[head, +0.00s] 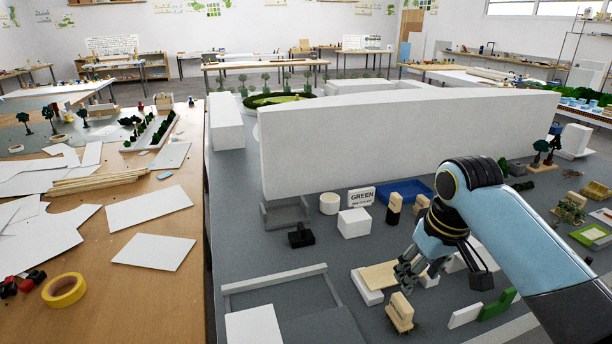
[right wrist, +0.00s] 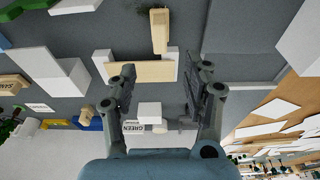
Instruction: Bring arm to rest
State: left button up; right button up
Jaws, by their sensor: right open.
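My right arm comes in from the right in the head view, and my right gripper (head: 408,274) hangs low over the grey model table (head: 290,255). In the right wrist view its two fingers (right wrist: 160,72) are spread apart with nothing held between them. Beyond the fingertips lies a pale wooden plate (right wrist: 140,71) across white blocks; this plate (head: 380,276) is just left of the gripper in the head view. A small wooden block on a base (head: 400,312) stands just in front of the gripper. I cannot tell whether the fingers touch anything. My left gripper is not in view.
A long white building block (head: 400,140) stands behind the gripper. A white cube (head: 354,223), a GREEN sign (head: 361,197), a blue tray (head: 405,190) and a green piece (head: 498,304) are nearby. A wooden table (head: 100,250) with card sheets and yellow tape (head: 64,290) is left.

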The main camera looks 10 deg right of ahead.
jog(key=s+a+r+t+h, duration=0.1)
jog(key=s+a+r, duration=0.15)
jog(key=s, duration=0.95)
jog(key=s+a+r, duration=0.1)
jog(key=s+r, duration=0.2)
jog(key=s, duration=0.9)
notch_tip(320, 180, down, 34)
jog(key=s+d+b, duration=0.1)
jog(key=d+b, duration=0.2)
jog(key=b, duration=0.6)
jog(key=s+f+g+b, duration=0.1)
jog(key=s+f+b, duration=0.2)
jog(key=s+f, duration=0.6)
jog(key=s+f+g+b, duration=0.1)
jog(key=s+f+b, duration=0.3)
jog(key=s+f, duration=0.6)
notch_tip(320, 180, down, 6)
jog(key=shift+s+d+f, duration=0.1)
jog(key=shift+s+d, duration=0.1)
jog(key=shift+d, duration=0.15)
